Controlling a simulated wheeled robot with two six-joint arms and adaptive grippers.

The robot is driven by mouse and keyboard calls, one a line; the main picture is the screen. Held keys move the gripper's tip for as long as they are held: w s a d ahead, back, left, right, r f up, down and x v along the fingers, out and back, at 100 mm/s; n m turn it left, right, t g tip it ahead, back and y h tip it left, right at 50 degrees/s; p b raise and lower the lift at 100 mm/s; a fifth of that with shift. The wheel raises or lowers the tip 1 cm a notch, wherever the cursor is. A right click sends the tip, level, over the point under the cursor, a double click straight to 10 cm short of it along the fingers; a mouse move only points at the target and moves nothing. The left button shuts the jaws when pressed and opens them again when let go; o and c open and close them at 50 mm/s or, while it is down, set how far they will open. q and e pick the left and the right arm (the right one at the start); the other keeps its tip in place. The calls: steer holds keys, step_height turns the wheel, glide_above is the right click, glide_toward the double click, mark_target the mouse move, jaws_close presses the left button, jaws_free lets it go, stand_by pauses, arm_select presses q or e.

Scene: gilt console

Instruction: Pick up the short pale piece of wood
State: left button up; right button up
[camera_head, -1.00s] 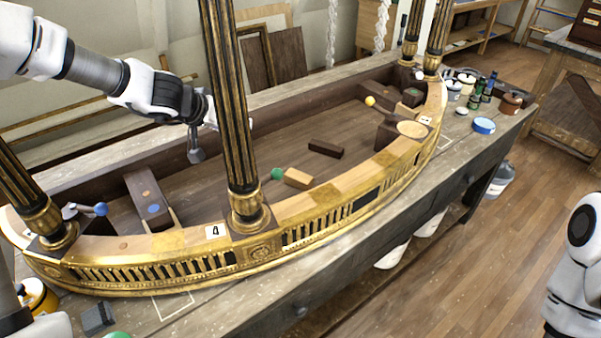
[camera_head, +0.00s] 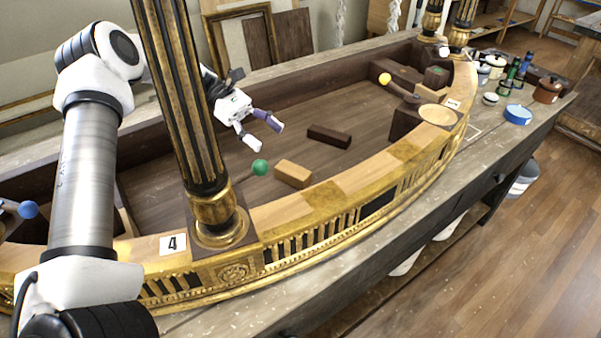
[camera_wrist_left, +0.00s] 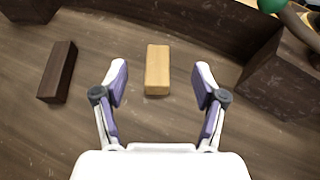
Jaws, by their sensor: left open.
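The short pale piece of wood (camera_head: 293,174) lies on the dark wooden floor inside the gilt console, close to its curved front rail. It also shows in the left wrist view (camera_wrist_left: 158,69), ahead of and between the fingers. My left gripper (camera_head: 263,132) is open and empty, above the console floor, behind and to the left of the pale piece in the head view. Its purple-padded fingers also show in the left wrist view (camera_wrist_left: 160,86). My right gripper is not in view.
A dark wood block (camera_head: 329,137) lies near the pale piece. A green ball (camera_head: 260,167) is just left of it. A fluted black and gold column (camera_head: 184,110) stands between my left arm and the gripper. The gilt front rail (camera_head: 345,187) borders the floor.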

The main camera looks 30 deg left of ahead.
mark_target(283, 165)
arm_select(q)
step_height(283, 165, down, 5)
steer(key=shift+d+r, duration=0.15)
steer(key=shift+r, duration=0.05)
steer(key=shift+w+d+f+p, duration=0.2)
steer(key=shift+d+f+p, duration=0.45)
steer(key=shift+f, duration=0.4)
steer(key=x, duration=0.3)
steer(key=p+x, duration=0.1)
steer(key=x, duration=0.1)
steer(key=shift+s+d+r, duration=0.2)
steer(key=shift+r, duration=0.05)
steer(key=shift+w+d+f, duration=0.1)
steer(key=shift+d+f, duration=0.2)
steer(key=c, duration=1.3)
